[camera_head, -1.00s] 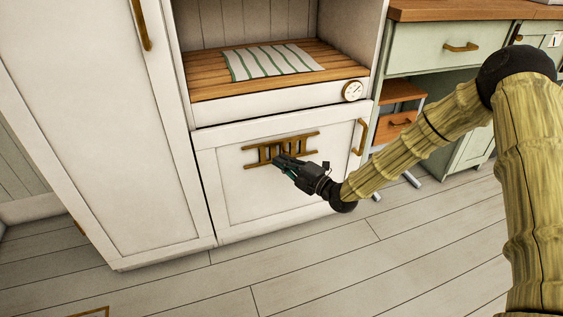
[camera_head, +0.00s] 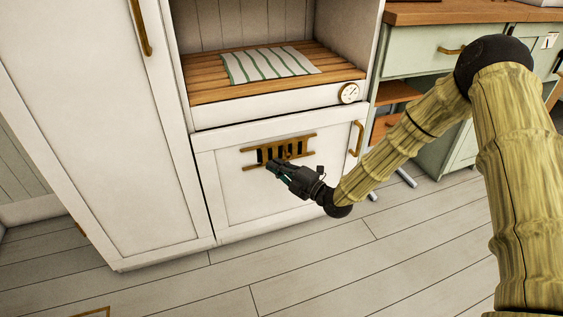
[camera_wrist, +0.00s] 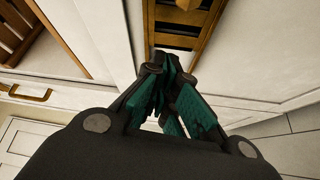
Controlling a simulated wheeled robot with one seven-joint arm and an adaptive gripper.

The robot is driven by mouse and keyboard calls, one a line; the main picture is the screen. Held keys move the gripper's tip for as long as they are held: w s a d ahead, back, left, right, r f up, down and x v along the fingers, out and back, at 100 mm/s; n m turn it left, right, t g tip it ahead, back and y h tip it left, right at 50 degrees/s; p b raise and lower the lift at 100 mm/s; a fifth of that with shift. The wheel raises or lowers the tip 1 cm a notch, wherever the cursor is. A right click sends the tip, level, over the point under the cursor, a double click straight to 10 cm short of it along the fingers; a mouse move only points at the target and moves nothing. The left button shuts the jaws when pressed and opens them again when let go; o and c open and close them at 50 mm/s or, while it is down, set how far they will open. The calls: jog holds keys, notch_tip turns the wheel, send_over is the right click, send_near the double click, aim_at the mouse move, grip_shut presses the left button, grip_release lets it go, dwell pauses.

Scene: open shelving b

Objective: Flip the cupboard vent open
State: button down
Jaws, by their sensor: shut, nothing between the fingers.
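The cupboard vent (camera_head: 298,147) is a brown slatted grille on the white lower cupboard door (camera_head: 240,192). Dark gaps show between its slats. It also shows at the top of the wrist view (camera_wrist: 205,33), right beyond my fingertips. My gripper (camera_head: 272,165) is at the vent's lower left edge in the head view. In the wrist view its teal-padded fingers (camera_wrist: 172,70) are closed together with nothing between them. Whether the tips touch the vent cannot be told. The fingers hide part of the vent's edge.
A brass door handle (camera_head: 356,138) is at the door's right side. A tall white cupboard (camera_head: 90,130) stands left. The floor (camera_head: 300,270) in front is clear.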

jog(key=p+v, duration=0.2)
jog(key=v, duration=0.7)
jog(key=shift+r, duration=0.1)
jog(key=s+d+f+m+g+h, duration=0.2)
jog(key=s+f+m+g+h, duration=0.15)
jog(key=s+f+m, duration=0.5)
jog(key=s+d+f+m+g+h, duration=0.25)
jog(key=s+f+m+h, duration=0.3)
jog(key=s+f, duration=0.55)
jog(key=s+d+f+m+g+h, duration=0.2)
jog(key=s+d+m, duration=0.15)
jog(key=s, duration=0.45)
jog(key=s+d+f+m+g+h, duration=0.1)
jog(key=s+d+f+m+g, duration=0.15)
jog(key=s+m, duration=0.4)
jog(key=s+d+f+m+g+h, duration=0.2)
jog(key=s+d, duration=0.2)
jog(key=s, duration=0.5)
notch_tip(320, 180, up, 35)
jog(key=p, duration=3.5)
jog(key=shift+d, duration=0.15)
